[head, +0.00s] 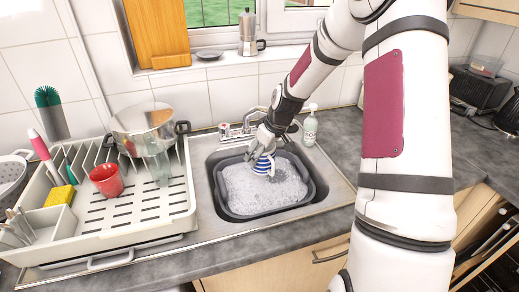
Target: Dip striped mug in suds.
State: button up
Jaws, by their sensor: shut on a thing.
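My gripper (264,147) reaches down over the sink and is shut on the striped mug. The striped mug (262,166) is blue and white and sits low at the white suds (255,189), toward the back middle of the grey basin (232,214). The mug's upper part is partly covered by my gripper. I cannot tell how far its lower part is in the foam.
The dish rack (140,222) at left holds a red cup (106,180), a steel pot (143,128) and a clear glass (158,168). The tap (225,130) and soap bottle (310,126) stand behind the basin. The front of the basin is clear.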

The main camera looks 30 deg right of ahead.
jog(key=shift+f+b, duration=3.1)
jog(key=shift+f, duration=5.7)
jog(key=shift+d, duration=0.2)
jog(key=shift+s+d+p, duration=0.2)
jog(key=shift+d, duration=0.45)
jog(key=shift+s+d+p, duration=0.15)
jog(key=shift+d, duration=0.5)
jog(key=shift+w+a, duration=0.15)
jog(key=shift+a, duration=0.55)
jog(key=shift+w+a, duration=0.15)
jog(key=shift+a, duration=0.55)
jog(key=shift+s+d, duration=0.15)
jog(key=shift+d, duration=0.6)
jog(key=shift+s+d, duration=0.15)
jog(key=shift+d, duration=0.55)
jog(key=shift+w+a+r, duration=0.1)
jog(key=shift+w+a, duration=0.05)
jog(key=shift+a, duration=0.6)
jog(key=shift+w+a, duration=0.15)
jog(key=shift+a, duration=0.55)
jog(key=shift+r+p, duration=4.6)
jog(key=shift+r, duration=4.7)
